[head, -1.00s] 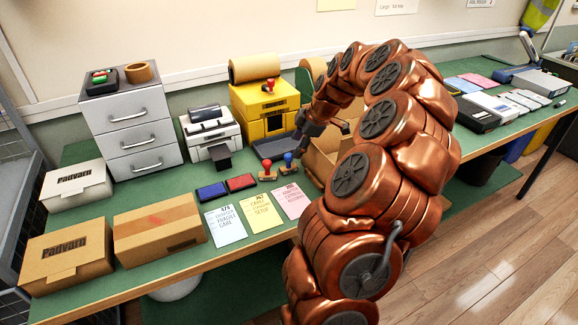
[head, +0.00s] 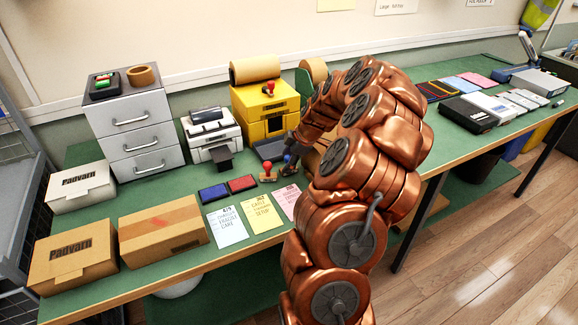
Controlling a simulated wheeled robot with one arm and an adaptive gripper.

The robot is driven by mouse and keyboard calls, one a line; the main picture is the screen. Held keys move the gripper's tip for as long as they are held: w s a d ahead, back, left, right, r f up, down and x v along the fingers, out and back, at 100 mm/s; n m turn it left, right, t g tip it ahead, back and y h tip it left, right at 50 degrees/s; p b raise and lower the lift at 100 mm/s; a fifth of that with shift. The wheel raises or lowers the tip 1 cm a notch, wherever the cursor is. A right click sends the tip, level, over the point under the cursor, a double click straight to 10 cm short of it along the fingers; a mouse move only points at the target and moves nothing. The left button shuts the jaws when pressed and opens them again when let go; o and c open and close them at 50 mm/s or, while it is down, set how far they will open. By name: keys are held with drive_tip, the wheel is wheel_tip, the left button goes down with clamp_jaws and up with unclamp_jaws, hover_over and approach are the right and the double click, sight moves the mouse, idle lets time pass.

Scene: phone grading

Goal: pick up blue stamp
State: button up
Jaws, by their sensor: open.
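The blue stamp (head: 288,170) stands on the green bench, just right of a red-handled stamp (head: 268,172). Only part of the blue stamp shows beside my gripper. My gripper (head: 291,155) is open and points down at the blue stamp, with its dark fingers around or right beside the handle; I cannot tell which. My copper arm hides what lies behind and to the right of it.
A blue ink pad (head: 213,192) and a red ink pad (head: 242,183) lie left of the stamps. Paper cards (head: 265,218) lie in front. A yellow box (head: 265,112) and a label printer (head: 210,135) stand behind. Cardboard boxes (head: 162,230) sit at left.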

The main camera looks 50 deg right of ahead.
sight(288, 156)
clamp_jaws()
idle(0.3)
wheel_tip(288, 156, up, 10)
drive_tip(key=b, duration=0.2)
drive_tip(key=shift+b, duration=0.35)
